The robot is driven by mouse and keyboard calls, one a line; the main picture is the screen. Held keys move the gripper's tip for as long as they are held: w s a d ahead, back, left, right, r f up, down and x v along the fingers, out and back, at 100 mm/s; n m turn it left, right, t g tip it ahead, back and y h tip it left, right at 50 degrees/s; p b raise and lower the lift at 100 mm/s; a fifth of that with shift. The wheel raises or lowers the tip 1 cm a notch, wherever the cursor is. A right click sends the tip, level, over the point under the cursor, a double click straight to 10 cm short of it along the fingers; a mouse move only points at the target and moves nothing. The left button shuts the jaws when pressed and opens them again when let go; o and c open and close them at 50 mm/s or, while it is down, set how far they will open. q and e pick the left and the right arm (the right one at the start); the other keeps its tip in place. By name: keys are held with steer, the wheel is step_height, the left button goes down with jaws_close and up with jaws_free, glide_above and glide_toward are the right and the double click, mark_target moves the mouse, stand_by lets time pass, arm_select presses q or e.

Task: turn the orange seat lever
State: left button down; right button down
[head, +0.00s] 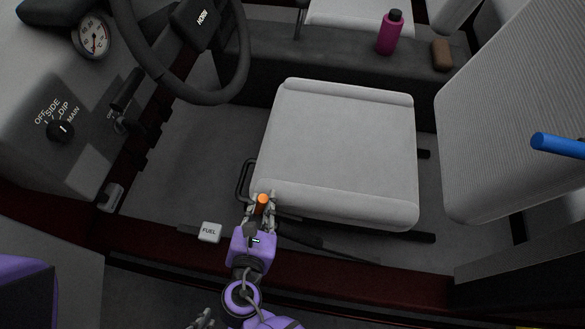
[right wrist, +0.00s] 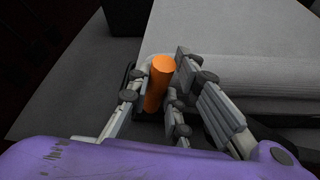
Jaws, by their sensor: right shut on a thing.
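The orange seat lever (head: 262,199) sits at the near left corner of the grey seat cushion (head: 345,140). In the right wrist view the orange lever (right wrist: 158,82) stands up, slightly tilted, between my fingers. My right gripper (head: 261,200) is shut on the lever, with a finger on each side; its fingers (right wrist: 160,98) also show in the right wrist view. The lever's lower end is hidden by the fingers. Part of my left gripper (head: 202,319) shows at the bottom edge of the head view, cut off, away from the lever.
A black bar loop (head: 244,180) is just left of the cushion. A white FUEL tab (head: 210,232) lies left of my right gripper. The steering wheel (head: 190,95) is at upper left, the seat back (head: 510,120) at right. A magenta bottle (head: 389,35) stands behind the cushion.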

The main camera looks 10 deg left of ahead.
steer(key=c, duration=1.6)
jaws_free()
steer(key=shift+v, duration=6)
